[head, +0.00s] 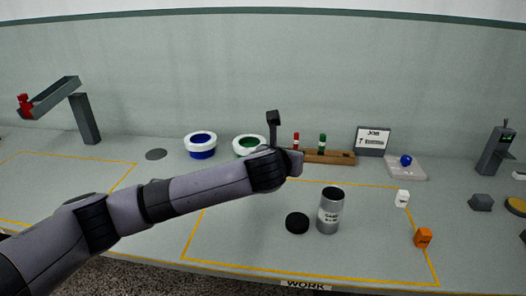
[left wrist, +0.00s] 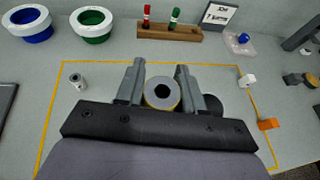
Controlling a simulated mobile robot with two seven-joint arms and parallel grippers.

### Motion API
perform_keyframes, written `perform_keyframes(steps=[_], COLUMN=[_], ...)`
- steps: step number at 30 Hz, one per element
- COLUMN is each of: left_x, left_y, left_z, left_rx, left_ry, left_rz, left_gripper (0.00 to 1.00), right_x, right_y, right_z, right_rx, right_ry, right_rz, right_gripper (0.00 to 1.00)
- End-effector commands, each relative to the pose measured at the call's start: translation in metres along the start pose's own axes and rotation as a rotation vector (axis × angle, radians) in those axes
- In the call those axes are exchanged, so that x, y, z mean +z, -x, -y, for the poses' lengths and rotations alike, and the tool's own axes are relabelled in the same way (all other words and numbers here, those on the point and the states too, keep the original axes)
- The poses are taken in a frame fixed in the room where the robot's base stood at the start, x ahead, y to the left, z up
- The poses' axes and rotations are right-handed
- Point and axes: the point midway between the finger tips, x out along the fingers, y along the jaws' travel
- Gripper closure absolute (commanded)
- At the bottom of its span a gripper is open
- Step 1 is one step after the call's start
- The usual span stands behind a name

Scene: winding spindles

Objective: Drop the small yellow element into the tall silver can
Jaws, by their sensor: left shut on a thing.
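The tall silver can (head: 330,214) stands upright on the table in the head view, its dark mouth facing up. My left gripper (left wrist: 162,88) is shut on the small yellow element (left wrist: 176,103). From above, the element shows a grey round end with a dark centre and a thin yellow edge between the two fingers. In the head view my left gripper (head: 292,163) is above and to the left of the can; its fingers and the element are hidden there. My right gripper is in neither view.
A black disc (head: 297,223) lies just left of the can. A white block (head: 402,198) and an orange block (head: 423,238) stand to its right. A small grey cylinder (left wrist: 78,82) stands at left in the wrist view. A wooden rack (head: 325,156) is behind.

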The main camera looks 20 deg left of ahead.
Motion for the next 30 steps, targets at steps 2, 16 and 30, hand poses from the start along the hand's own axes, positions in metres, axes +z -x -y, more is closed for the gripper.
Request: perform_keyframes(steps=[2,16,30], left_x=[-0.002,-0.03,-0.038], left_y=[-0.005,-0.041,-0.052], left_z=[0.017,0.097,0.121], left_rx=[-0.002,-0.002,-0.001], left_ry=[0.001,0.001,0.001], left_rz=[0.0,0.001,0.002], left_gripper=[0.92,0.92,0.92], right_x=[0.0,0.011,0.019], right_y=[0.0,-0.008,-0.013], right_z=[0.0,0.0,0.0], right_rx=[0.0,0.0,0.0], right_ry=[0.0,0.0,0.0], right_rz=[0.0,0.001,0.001], right_gripper=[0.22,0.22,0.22])
